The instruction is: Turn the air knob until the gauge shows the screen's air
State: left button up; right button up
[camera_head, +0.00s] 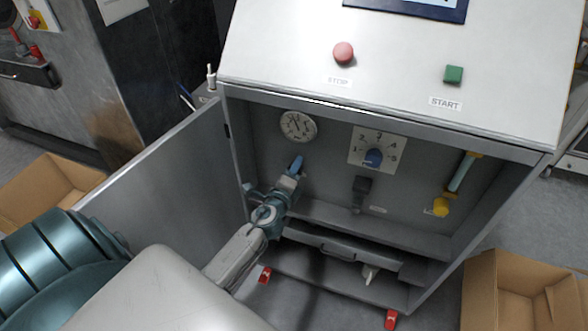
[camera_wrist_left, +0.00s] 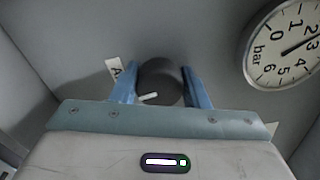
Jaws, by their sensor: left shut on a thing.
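The air knob (camera_wrist_left: 160,77) is a dark round knob with a white mark pointing left in the left wrist view. A partly hidden label starting with "A" (camera_wrist_left: 114,70) is beside it. My left gripper (camera_head: 297,164) is shut on the knob, one blue finger on each side; the gripper also shows in the wrist view (camera_wrist_left: 159,70). In the head view the gripper covers the knob. The round bar gauge (camera_head: 298,126) is just above the gripper. It shows larger in the wrist view (camera_wrist_left: 288,46), its needle seemingly near 3. The screen (camera_head: 420,8) is cut off and unreadable.
A blue selector knob (camera_head: 373,157) on a numbered plate and a yellow valve (camera_head: 441,207) sit to the right in the cabinet. The open door (camera_head: 165,190) stands left of my arm. A red STOP button (camera_head: 343,52) and green START button (camera_head: 453,74) are on top.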

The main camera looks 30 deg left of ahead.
pick_arm(q)
jog(key=shift+f, duration=0.1)
jog(key=o, duration=1)
jog(key=shift+s, duration=0.2)
jog(key=b+v, duration=0.2)
jog(key=v, duration=0.8)
jog(key=shift+s+d, duration=0.2)
pick_arm(e)
jog(key=w+r, duration=0.3)
jog(key=r, duration=0.3)
jog(key=shift+w+a, duration=0.25)
jog(key=shift+a, duration=0.15)
